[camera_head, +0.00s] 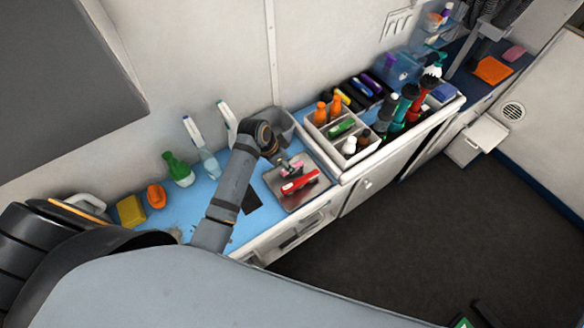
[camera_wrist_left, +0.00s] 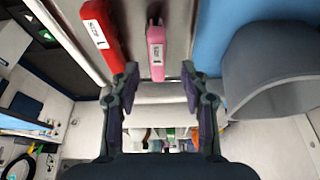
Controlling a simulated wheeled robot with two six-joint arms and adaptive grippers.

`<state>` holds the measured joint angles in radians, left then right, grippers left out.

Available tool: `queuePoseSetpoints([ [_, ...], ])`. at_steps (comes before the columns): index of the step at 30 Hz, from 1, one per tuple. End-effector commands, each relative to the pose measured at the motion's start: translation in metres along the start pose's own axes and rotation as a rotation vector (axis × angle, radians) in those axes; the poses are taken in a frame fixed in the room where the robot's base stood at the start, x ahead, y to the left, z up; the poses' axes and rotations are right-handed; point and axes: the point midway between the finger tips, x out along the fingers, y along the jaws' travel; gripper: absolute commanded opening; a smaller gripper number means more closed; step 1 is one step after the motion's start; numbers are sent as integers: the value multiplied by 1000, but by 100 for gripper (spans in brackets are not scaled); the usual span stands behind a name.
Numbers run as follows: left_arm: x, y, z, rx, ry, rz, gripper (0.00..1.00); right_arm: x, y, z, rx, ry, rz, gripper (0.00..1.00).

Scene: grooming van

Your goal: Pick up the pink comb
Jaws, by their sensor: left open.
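The pink comb (camera_wrist_left: 155,48) lies on a metal tray (camera_head: 313,194) on the blue counter, with a label on its handle. In the head view the pink comb (camera_head: 294,164) is partly hidden. A red tool (camera_head: 300,182) with a similar label lies beside it; it also shows in the left wrist view (camera_wrist_left: 98,32). My left gripper (camera_wrist_left: 160,78) is open and empty. In the left wrist view the comb's near end shows between the two fingertips, with space on both sides. Contact cannot be seen. My right gripper is not in view.
A grey bin (camera_wrist_left: 262,70) stands close beside the comb's tray; it also shows in the head view (camera_head: 283,124). A white divided organizer (camera_head: 345,165) with several bottles stands to the right. Green (camera_head: 178,170) and clear bottles stand along the wall at left.

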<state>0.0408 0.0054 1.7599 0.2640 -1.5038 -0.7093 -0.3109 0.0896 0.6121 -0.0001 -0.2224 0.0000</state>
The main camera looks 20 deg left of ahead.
Motion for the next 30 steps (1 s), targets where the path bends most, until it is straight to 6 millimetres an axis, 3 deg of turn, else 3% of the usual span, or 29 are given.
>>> queuePoseSetpoints([
  [3, 8, 1, -1, -2, -2, 3, 45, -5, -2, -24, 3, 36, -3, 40],
  [6, 24, 2, -2, -2, -2, 5, 45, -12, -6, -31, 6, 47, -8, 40],
  [12, 50, 1, -1, 0, 0, 1, 45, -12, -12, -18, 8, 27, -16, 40],
  [18, 52, 1, -1, 0, 0, 0, 45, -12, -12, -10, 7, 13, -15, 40],
  [28, 52, 1, -1, 0, 0, 0, 2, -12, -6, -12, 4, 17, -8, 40],
  [30, 52, 1, -1, 0, 0, 0, 0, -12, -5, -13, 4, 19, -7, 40],
])
